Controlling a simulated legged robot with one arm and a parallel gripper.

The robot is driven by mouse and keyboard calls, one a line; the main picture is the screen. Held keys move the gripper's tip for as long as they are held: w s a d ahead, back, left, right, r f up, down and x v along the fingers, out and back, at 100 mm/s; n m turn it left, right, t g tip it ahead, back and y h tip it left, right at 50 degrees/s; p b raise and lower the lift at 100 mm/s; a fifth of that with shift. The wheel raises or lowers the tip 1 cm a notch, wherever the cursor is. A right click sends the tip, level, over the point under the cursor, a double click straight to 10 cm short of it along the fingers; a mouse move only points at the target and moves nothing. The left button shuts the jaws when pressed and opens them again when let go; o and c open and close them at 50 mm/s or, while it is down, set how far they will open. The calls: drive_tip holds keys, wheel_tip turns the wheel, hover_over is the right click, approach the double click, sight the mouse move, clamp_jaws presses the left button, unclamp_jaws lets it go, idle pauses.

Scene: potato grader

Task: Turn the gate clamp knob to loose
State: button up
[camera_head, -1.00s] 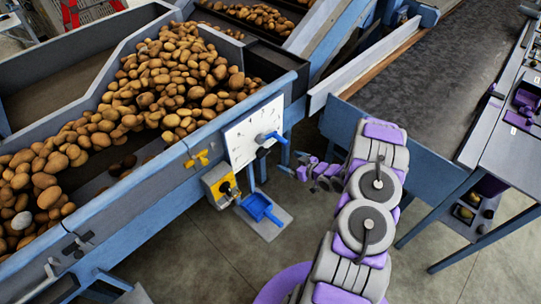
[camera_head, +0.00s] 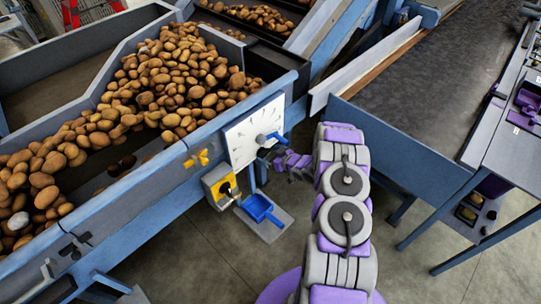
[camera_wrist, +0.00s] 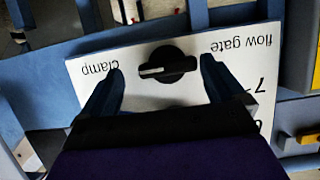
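The gate clamp knob (camera_wrist: 167,65) is black and round with a white pointer line towards the picture's left. It sits on a white panel lettered "flow gate" and "clamp", upside down in the wrist view. In the head view the white panel (camera_head: 240,146) is on the blue machine side. My gripper (camera_wrist: 161,68) is open, one blue finger on each side of the knob. Gaps show between knob and fingers; I cannot tell how far the tips are from the panel. In the head view my gripper (camera_head: 268,152) is at the panel's lower right, and the knob cannot be made out.
A yellow handle (camera_head: 197,158) is to the left. A conveyor (camera_head: 430,85) is at right.

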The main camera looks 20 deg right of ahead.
drive_tip(key=shift+a+r, duration=0.1)
drive_tip(key=shift+a, duration=0.4)
drive_tip(key=shift+c, duration=0.3)
drive_tip(key=shift+a, duration=0.35)
drive_tip(key=shift+c, duration=1.5)
drive_tip(key=shift+d, duration=0.7)
drive_tip(key=c, duration=0.6)
drive_tip(key=shift+s+a, duration=0.1)
drive_tip(key=shift+a, duration=0.2)
drive_tip(key=shift+c, duration=0.4)
